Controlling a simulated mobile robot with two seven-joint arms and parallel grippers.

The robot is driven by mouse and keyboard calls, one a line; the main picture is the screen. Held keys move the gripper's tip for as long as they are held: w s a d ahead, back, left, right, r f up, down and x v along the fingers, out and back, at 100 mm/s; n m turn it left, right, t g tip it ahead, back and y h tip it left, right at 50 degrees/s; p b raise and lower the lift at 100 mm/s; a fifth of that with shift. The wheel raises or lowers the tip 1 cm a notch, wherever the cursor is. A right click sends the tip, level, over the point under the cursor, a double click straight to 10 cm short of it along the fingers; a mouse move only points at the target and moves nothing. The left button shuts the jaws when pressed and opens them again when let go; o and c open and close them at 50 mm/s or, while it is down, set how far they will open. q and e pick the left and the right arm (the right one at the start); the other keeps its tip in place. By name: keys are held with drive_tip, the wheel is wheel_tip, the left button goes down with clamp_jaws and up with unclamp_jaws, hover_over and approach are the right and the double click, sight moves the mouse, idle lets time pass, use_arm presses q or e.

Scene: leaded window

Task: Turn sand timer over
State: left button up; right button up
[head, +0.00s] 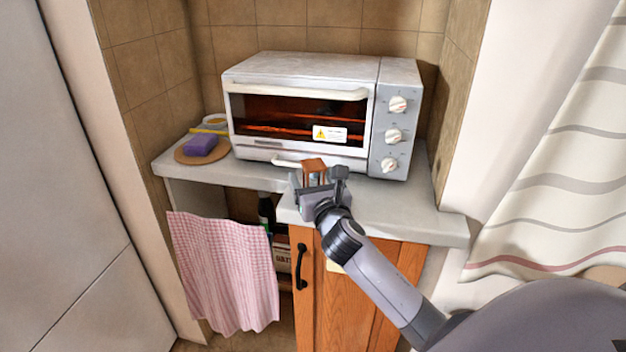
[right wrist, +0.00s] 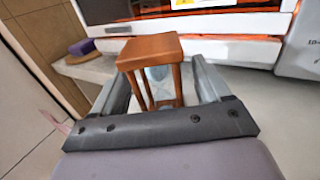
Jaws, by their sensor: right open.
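The sand timer (head: 314,166) has a brown wooden frame and stands upright on the grey counter in front of the toaster oven. In the right wrist view the timer (right wrist: 150,50) shows its square top, thin posts and a glass bulb between them; how the sand lies cannot be made out. My right gripper (head: 322,178) is open, with its fingers on either side of the timer. In the right wrist view the gripper (right wrist: 160,85) has its jaws around the timer, with some room visible on the right side. My left gripper is not in view.
A white toaster oven (head: 300,108) stands close behind the timer. A purple sponge (head: 201,145) lies on a round board (head: 184,157) at the left. A pink checked towel (head: 222,270) hangs below the counter (head: 405,213), beside a wooden cabinet door (head: 345,300). The counter's right part is clear.

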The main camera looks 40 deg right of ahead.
drive_tip(key=shift+s, duration=0.1)
drive_tip(key=v, duration=0.7)
drive_tip(key=shift+s, duration=0.1)
